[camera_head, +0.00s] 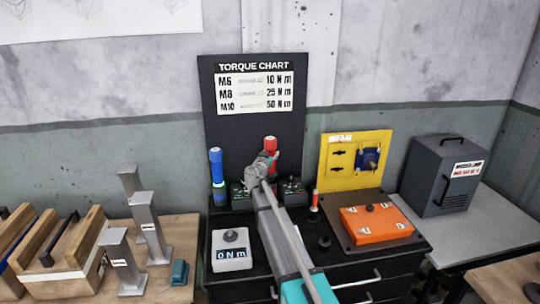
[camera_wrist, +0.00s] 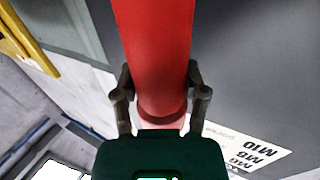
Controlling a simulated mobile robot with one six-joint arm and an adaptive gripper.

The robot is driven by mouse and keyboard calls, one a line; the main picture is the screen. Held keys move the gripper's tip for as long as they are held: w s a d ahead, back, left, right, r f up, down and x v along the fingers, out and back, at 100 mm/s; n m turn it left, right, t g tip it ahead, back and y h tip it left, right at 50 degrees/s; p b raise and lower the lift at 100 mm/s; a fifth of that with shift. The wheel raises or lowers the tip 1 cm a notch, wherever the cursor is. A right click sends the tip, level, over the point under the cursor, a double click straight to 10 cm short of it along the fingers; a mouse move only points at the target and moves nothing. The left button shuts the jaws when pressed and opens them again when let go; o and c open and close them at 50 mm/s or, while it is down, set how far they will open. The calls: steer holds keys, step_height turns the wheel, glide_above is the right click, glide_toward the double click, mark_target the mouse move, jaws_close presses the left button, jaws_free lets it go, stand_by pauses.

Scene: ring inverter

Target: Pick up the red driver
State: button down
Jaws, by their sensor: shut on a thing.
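The red driver (camera_head: 270,144) shows its red upper end in the head view, in front of the dark torque chart board. My gripper (camera_head: 264,160) is at it and hides its lower part. In the wrist view the red driver (camera_wrist: 155,45) fills the upper middle, and the fingers of my gripper (camera_wrist: 160,97) are closed on its two sides. The head view does not show clearly whether the driver's lower end still touches its stand.
A blue driver (camera_head: 216,165) stands upright to the left. A small red-topped tool (camera_head: 314,200) stands to the right, near an orange case (camera_head: 376,223) and a yellow panel (camera_head: 336,179). The torque chart board (camera_head: 225,130) rises behind.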

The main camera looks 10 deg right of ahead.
mark_target(269, 141)
steer(key=shift+r+p, duration=3)
steer(key=shift+r, duration=0.35)
steer(key=shift+s, duration=0.1)
